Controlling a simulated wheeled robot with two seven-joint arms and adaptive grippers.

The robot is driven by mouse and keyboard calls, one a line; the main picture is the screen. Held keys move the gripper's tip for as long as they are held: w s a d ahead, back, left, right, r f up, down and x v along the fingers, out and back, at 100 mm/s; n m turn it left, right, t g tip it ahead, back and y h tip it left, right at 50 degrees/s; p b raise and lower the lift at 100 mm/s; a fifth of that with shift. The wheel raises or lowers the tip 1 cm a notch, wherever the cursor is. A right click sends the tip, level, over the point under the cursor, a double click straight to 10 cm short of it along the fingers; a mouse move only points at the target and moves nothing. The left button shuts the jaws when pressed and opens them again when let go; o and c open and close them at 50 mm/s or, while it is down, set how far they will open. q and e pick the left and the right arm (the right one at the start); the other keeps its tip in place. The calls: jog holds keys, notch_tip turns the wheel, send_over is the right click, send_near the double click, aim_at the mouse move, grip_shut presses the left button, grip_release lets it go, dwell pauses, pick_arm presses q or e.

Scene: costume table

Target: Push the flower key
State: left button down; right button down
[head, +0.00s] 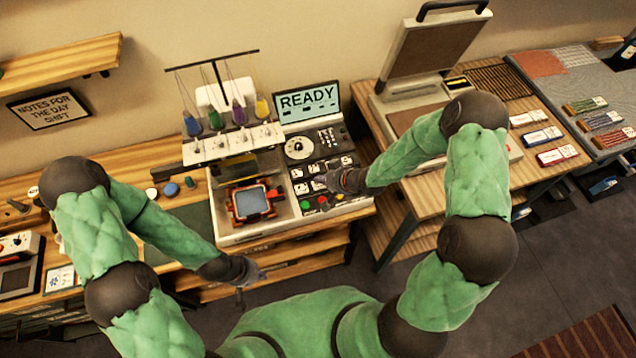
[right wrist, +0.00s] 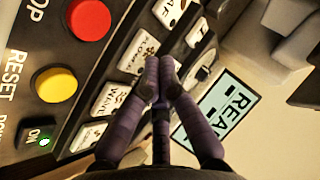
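The flower key (right wrist: 138,50) is a white key with a small flower drawing and a label in the right wrist view. It sits on the dark control panel (head: 345,150) of the embroidery machine (head: 228,232), between the wave key (right wrist: 111,98) and a leaf key (right wrist: 170,10). My right gripper (head: 330,181) is over the panel's keys. In the right wrist view its fingertips (right wrist: 160,66) are together, empty, and appear just beside the flower key; I cannot tell whether they touch it. My left gripper (head: 246,272) hangs in front of the table's front edge; its fingers are too small to read.
A red stop button (right wrist: 89,19) and a yellow reset button (right wrist: 56,85) lie near the keys. The screen (head: 306,102) reads READY. An orange-framed hoop (head: 235,220) sits left of the panel. A heat press (head: 430,50) stands open at the right.

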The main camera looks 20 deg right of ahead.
aim_at(321, 185)
jog(key=shift+f, duration=0.35)
dwell(0.4)
jog(key=shift+r+p, duration=0.65)
jog(key=shift+r, duration=0.25)
notch_tip(321, 185, up, 6)
jog(key=p, duration=0.5)
dwell(0.3)
